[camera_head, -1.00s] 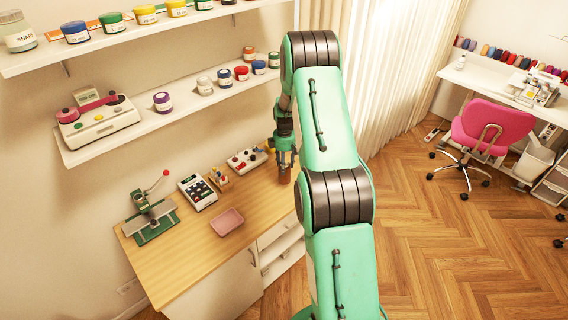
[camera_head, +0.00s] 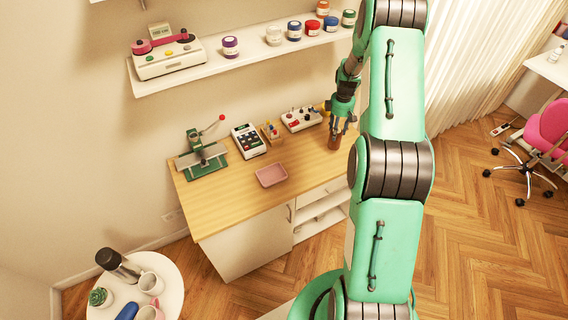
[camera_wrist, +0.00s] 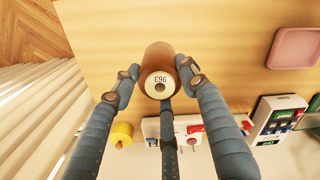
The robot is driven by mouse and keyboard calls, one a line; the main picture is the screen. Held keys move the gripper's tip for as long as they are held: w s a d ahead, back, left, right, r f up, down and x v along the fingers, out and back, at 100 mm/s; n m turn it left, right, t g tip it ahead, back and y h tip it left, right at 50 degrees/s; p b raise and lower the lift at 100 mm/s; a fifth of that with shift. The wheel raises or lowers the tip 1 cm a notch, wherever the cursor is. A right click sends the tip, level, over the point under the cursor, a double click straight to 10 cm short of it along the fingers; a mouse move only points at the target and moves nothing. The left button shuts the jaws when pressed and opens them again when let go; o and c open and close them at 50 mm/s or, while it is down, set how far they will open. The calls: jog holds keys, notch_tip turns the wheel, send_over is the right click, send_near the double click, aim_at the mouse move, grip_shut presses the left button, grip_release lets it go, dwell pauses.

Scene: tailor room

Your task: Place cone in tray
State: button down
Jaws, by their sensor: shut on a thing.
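A brown cone (camera_wrist: 157,59) with a round end marked 963 sits between my fingers in the wrist view. My gripper (camera_wrist: 158,77) is shut on it, with fingers on both sides and a third below. In the head view, my gripper (camera_head: 338,128) is at the right end of the wooden desk, and the brown cone (camera_head: 334,143) shows under it. I cannot tell whether the cone touches the desk. The pink tray (camera_head: 272,175) lies on the desk to the left of my gripper, apart from it and seemingly empty. Part of the tray (camera_wrist: 293,48) shows at the wrist view's right.
On the desk (camera_head: 225,203) are a green press (camera_head: 203,158), a calculator-like device (camera_head: 248,141), a small wooden holder (camera_head: 271,132) and a white box with knobs (camera_head: 300,118). A shelf (camera_head: 200,73) hangs above. The desk between cone and tray looks clear.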

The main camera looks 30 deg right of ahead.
jog(key=s+a, duration=0.4)
jog(key=a, duration=0.7)
jog(key=s+a+n+p, duration=0.1)
jog(key=s+a, duration=0.4)
jog(key=a, duration=0.7)
jog(key=s+a+p, duration=0.1)
jog(key=s+a, duration=0.4)
jog(key=a, duration=0.7)
jog(key=shift+s+r, duration=0.2)
jog(key=shift+r, duration=0.15)
jog(key=shift+w+a, duration=0.1)
jog(key=w+d+f+p, duration=0.1)
jog(key=w+d, duration=0.1)
jog(key=w, duration=1.2)
jog(key=shift+w+d+f, duration=0.2)
jog(key=shift+w+d, duration=0.05)
jog(key=shift+w, duration=0.15)
jog(key=shift+w, duration=0.15)
jog(key=shift+w+f+p, duration=0.15)
jog(key=shift+f+p, duration=0.05)
jog(key=shift+f, duration=0.7)
jog(key=shift+w+f+p, duration=0.1)
jog(key=shift+f+p, duration=0.05)
jog(key=shift+f, duration=0.75)
jog(key=shift+f, duration=0.2)
